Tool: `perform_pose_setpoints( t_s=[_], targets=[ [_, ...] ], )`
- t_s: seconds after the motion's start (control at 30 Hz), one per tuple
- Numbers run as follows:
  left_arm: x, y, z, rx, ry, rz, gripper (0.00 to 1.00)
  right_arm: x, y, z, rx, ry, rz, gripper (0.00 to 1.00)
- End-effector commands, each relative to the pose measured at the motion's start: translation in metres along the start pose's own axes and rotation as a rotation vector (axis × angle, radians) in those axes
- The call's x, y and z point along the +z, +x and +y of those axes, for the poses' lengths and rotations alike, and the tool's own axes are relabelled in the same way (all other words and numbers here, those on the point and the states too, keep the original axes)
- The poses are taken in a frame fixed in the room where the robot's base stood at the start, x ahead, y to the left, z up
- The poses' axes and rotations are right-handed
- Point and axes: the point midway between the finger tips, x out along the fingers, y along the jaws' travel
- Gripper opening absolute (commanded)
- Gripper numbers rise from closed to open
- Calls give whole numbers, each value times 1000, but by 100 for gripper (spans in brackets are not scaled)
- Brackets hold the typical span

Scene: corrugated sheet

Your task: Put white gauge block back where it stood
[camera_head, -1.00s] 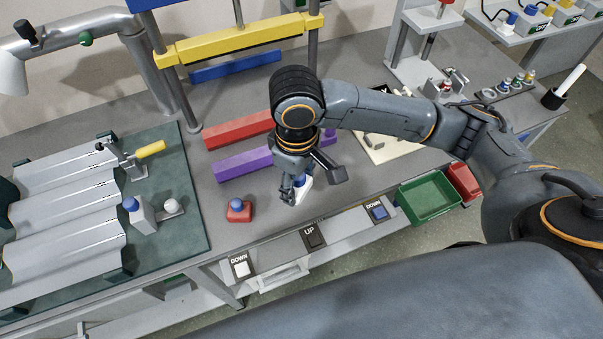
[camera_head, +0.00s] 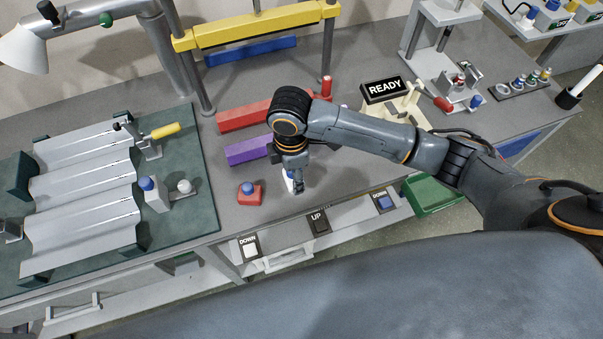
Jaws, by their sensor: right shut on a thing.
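My right gripper (camera_head: 297,187) points down over the grey bench, just right of a red block with a blue top (camera_head: 249,193). It is shut on a small white block (camera_head: 288,183), which I take to be the white gauge block. Only a sliver of it shows, with a bit of blue; the fingers hide the rest. I cannot tell whether it touches the bench. A pale block with a blue knob (camera_head: 155,195) stands on the green mat (camera_head: 190,220) at the left. My left gripper is not in view.
Red (camera_head: 243,115) and purple (camera_head: 248,150) bars lie behind the gripper, partly hidden by my arm. A panel with DOWN and UP buttons (camera_head: 318,221) runs along the front edge. A corrugated sheet (camera_head: 85,190) lies left. A READY sign (camera_head: 383,90) stands behind my arm.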

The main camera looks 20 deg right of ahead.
Motion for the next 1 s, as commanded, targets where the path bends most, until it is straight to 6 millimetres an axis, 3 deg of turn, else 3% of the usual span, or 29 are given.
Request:
perform_pose_setpoints(
  t_s=[0.2,0.43,0.6,1.0],
  targets=[
    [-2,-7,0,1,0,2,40,22,38,19,-4,1,-1,18],
    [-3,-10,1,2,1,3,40,31,55,28,-4,0,-1,18],
    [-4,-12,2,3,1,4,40,31,79,29,-4,-1,1,18],
    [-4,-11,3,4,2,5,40,31,88,29,-2,-2,0,18]
  ],
)
